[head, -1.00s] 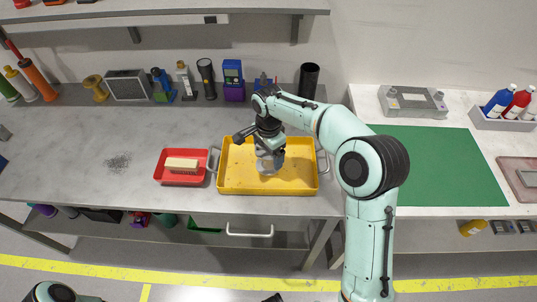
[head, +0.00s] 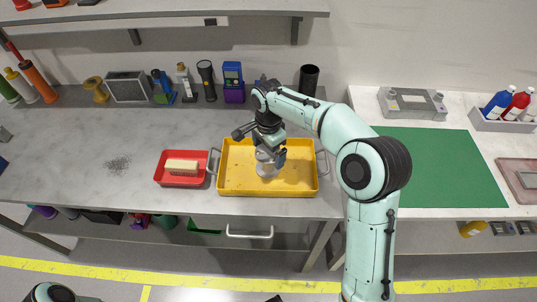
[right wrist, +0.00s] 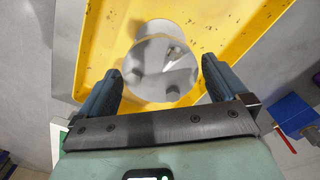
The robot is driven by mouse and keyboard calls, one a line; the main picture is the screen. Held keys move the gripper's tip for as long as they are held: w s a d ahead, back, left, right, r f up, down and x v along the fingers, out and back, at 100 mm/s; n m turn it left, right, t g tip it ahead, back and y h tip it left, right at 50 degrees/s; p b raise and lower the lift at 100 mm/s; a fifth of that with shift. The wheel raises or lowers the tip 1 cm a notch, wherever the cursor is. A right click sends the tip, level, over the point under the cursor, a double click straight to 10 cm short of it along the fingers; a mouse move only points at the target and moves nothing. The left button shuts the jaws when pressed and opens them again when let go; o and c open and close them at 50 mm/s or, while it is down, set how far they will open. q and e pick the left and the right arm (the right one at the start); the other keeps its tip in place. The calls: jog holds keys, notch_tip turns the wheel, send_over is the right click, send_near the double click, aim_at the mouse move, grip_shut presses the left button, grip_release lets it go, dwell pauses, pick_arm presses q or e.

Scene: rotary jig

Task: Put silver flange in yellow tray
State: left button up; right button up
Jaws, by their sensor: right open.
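The yellow tray (head: 303,180) stands near the front edge of the grey bench, with a handle at each end; its floor also shows in the right wrist view (right wrist: 215,25). In the right wrist view the flange (right wrist: 160,80) shows as shiny round shapes between and beyond the fingers. My right gripper (head: 272,157) is open, pointing down at the flange, with a visible gap between each finger and the flange.
A red tray (head: 160,178) with a wooden-backed brush (head: 182,165) stands just left of the yellow tray. Bottles, a flashlight and a black cup (head: 309,79) line the back of the bench. A green mat (head: 440,165) lies on the right-hand table. The left bench middle is mostly clear.

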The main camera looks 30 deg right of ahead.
pick_arm(q)
jog(key=shift+w+r+p, duration=0.25)
jog(key=shift+r+p, duration=0.1)
jog(key=shift+r, duration=0.15)
jog(key=shift+w+r+p, duration=0.25)
jog(key=shift+r+p, duration=0.1)
jog(key=shift+r, duration=0.1)
pick_arm(e)
notch_tip(320, 180, up, 9)
pick_arm(q)
jog(key=shift+s, duration=0.1)
